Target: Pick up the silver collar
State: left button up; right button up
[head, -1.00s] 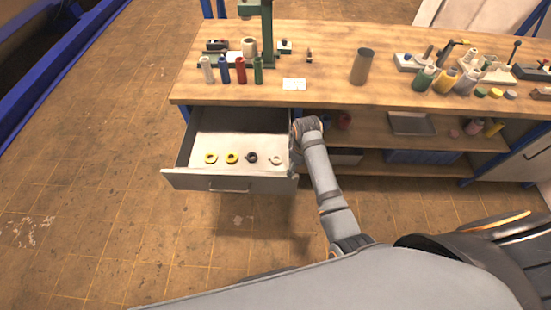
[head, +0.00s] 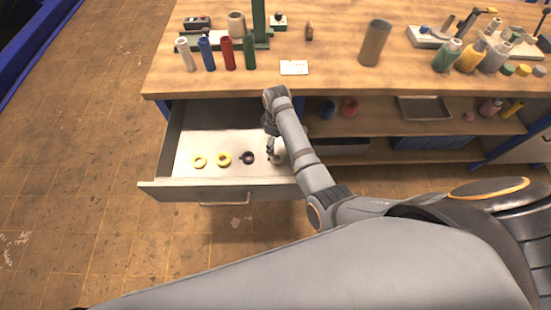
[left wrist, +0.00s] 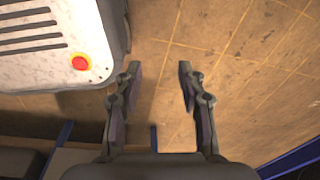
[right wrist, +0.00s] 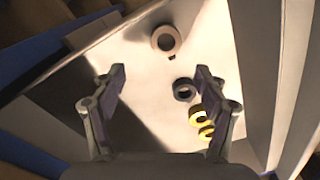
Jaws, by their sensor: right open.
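The silver collar (right wrist: 155,46) is a pale ring with a small dark tab, lying flat on the drawer floor. It is upper middle in the right wrist view. In the head view the collar (head: 280,159) is partly hidden by my right gripper (head: 270,148). My right gripper (right wrist: 160,80) is open and empty, with its fingers apart and pointing toward the collar, over the drawer. I cannot tell its exact height. My left gripper (left wrist: 159,72) is open and empty over the floor, away from the drawer.
The open drawer (head: 165,190) also holds a black collar (head: 247,158) and two yellow collars (head: 200,161), in a row left of the silver one. The drawer walls stand close around my right gripper. The workbench top (head: 330,75) overhangs behind, with bottles and a cylinder.

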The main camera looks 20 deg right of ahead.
aim_at(277, 156)
jog(key=f, duration=0.3)
jog(key=shift+s+f, duration=0.2)
jog(key=shift+f, duration=0.4)
jog(key=f, duration=0.5)
jog(key=shift+s+a+f+b, duration=0.1)
jog(key=shift+s+b, duration=0.2)
jog(key=shift+b, duration=0.1)
jog(key=c, duration=1.4)
pick_arm(q)
jog(key=shift+w+r+p, duration=0.35)
jog(key=shift+w+p, duration=0.25)
jog(key=shift+p, duration=0.15)
pick_arm(e)
notch_tip(277, 156, up, 10)
jog(key=shift+r, duration=0.1)
jog(key=shift+c, duration=0.2)
